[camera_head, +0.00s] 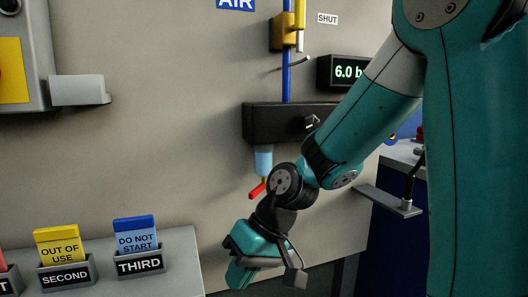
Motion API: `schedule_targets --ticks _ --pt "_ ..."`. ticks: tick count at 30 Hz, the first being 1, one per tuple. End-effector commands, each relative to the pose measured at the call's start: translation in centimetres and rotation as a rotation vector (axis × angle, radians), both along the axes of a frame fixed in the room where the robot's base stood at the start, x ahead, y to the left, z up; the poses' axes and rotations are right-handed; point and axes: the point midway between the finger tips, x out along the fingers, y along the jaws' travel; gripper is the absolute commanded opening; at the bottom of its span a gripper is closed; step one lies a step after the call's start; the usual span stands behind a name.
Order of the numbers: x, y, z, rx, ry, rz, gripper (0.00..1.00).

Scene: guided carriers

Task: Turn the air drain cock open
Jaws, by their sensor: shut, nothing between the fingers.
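The air drain cock shows as a small red lever (257,190) under the light blue bowl (263,162) of the black air unit (270,121). The lever slants down to the left. Its right end and pivot are close behind my wrist in the picture and partly hard to see. My gripper (240,273) is below the cock, pointing down and left, apart from the red lever. It appears shut and empty.
A yellow valve handle (300,14) stands upright on the blue air pipe (287,78), beside a SHUT label (327,19). A display (349,72) reads "6.0 b", partly covered by my arm. Tag holders (139,265) stand on a ledge at lower left. A grey bracket (388,200) juts out at right.

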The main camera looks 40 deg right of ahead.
Motion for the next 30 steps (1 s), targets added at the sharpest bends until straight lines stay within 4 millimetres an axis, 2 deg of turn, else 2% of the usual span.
schedule_targets --ticks 1,3,9,15,18,22,26,30 --pt "1.3 -1.8 3.4 0.031 0.015 -0.087 0.0" --pt "2.9 -4.3 5.2 0.074 0.021 -0.204 0.0" --pt "6.0 -12.2 9.5 0.201 0.028 -0.544 0.0" --pt "6.6 -19.2 12.1 0.305 0.017 -0.828 0.0" --pt "6.4 -21.3 12.5 0.337 0.011 -0.917 0.0" --pt "6.3 -22.8 12.5 0.359 0.004 -0.977 0.0" --pt "6.8 -22.7 11.7 0.365 0.004 -0.988 0.0" --pt "8.2 -21.8 10.1 0.364 0.007 -0.986 0.0"
